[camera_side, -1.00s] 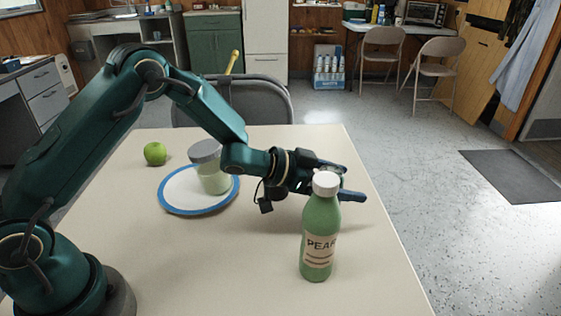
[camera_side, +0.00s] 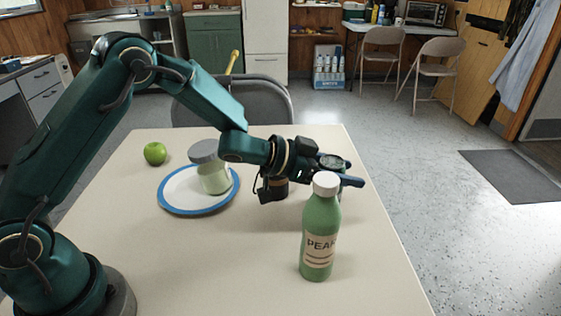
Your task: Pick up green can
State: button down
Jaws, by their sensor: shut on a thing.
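My gripper (camera_side: 340,171) is shut on a green can (camera_side: 334,161), right of the table's middle and behind the green bottle in this view. The can's round top shows between the fingers. A little of its green side shows left of the bottle's cap. The rest is hidden by the gripper and bottle, so I cannot tell whether its base touches the table.
A green bottle (camera_side: 320,225) with a white cap and a pear label stands in front of my gripper. A blue-rimmed plate (camera_side: 186,210) holds a lidded jar (camera_side: 213,175). A green apple (camera_side: 155,153) lies at the back left. A dark brown object (camera_side: 274,190) shows below my wrist.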

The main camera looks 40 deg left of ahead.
notch_tip(320, 180, up, 8)
dwell(0.4)
dwell(0.3)
